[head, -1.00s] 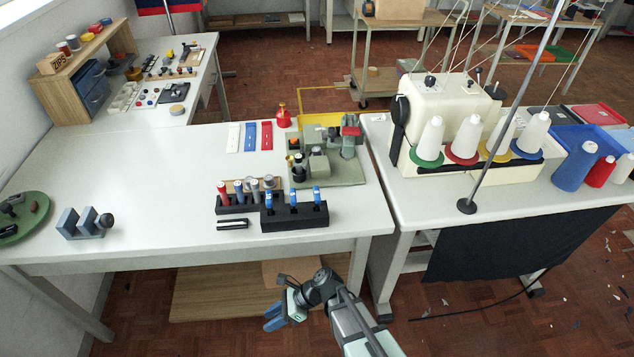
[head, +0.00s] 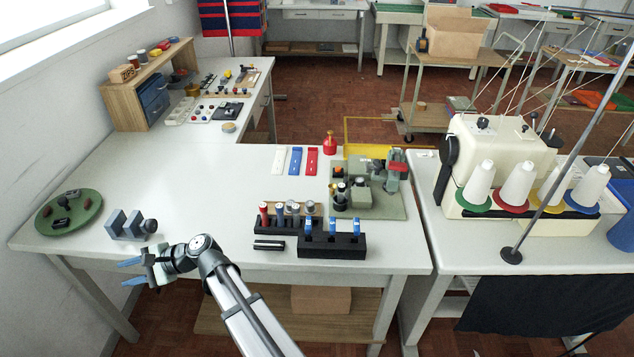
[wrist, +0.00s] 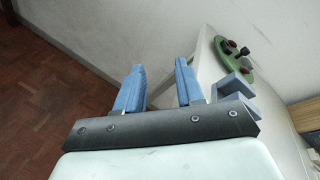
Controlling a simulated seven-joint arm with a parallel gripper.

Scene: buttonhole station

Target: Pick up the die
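My gripper (head: 127,272) is in front of the left part of the table's front edge, its blue fingers pointing left. In the wrist view my gripper (wrist: 159,66) has its two blue fingers apart with nothing between them. I cannot tell for sure which object is the die. Small dark pieces (head: 62,223) and a reddish one lie on a round green plate (head: 84,215) at the table's left end. The green plate also shows beyond the right finger in the wrist view (wrist: 246,72).
A grey-blue notched block (head: 125,224) with a dark knob stands just behind my gripper. A black rack (head: 332,245) with blue-topped tools, a second rack, a short black bar (head: 269,245) and a green-based press (head: 385,208) stand right. The table's middle left is clear.

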